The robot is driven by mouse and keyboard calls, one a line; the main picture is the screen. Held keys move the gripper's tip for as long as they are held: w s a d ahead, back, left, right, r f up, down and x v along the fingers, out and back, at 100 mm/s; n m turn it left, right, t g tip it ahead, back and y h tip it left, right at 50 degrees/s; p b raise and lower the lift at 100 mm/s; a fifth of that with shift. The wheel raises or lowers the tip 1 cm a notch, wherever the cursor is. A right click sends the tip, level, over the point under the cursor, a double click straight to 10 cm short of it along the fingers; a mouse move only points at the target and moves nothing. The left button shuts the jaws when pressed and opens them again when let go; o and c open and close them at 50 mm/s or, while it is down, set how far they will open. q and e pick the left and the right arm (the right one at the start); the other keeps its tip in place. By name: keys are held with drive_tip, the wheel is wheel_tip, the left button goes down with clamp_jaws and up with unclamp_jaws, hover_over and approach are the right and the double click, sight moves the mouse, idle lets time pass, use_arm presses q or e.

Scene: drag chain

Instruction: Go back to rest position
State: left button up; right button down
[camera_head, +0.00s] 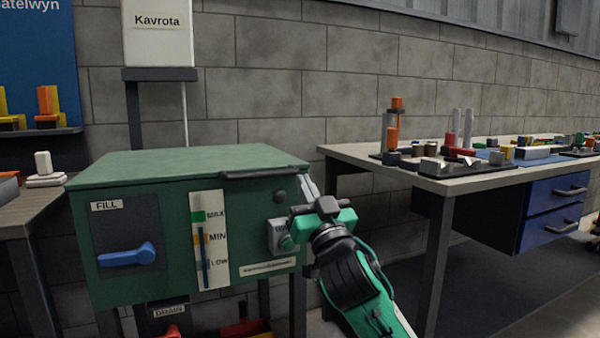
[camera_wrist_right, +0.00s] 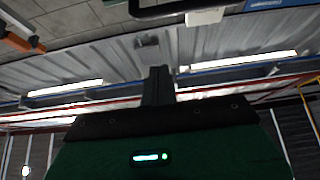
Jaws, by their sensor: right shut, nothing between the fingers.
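My right arm comes in from the lower right of the head view. Its gripper (camera_head: 302,211) is in front of the right end of the green cabinet (camera_head: 180,165), close to a green round button (camera_head: 288,243) on a grey plate. Whether it touches the cabinet I cannot tell. In the right wrist view the dark fingers (camera_wrist_right: 158,80) are together with nothing between them, and the ceiling lies behind them. My left gripper is not in view.
The cabinet front has a blue lever (camera_head: 127,255) under a FILL label and a level gauge (camera_head: 209,240). A workbench (camera_head: 360,152) with small parts stands at the right. Another table (camera_head: 35,212) stands at the left edge. Dark floor is clear beneath the workbench.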

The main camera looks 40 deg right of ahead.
drive_tip(key=shift+s+a+f, duration=0.15)
drive_tip(key=shift+s+f, duration=0.2)
drive_tip(key=shift+s, duration=0.25)
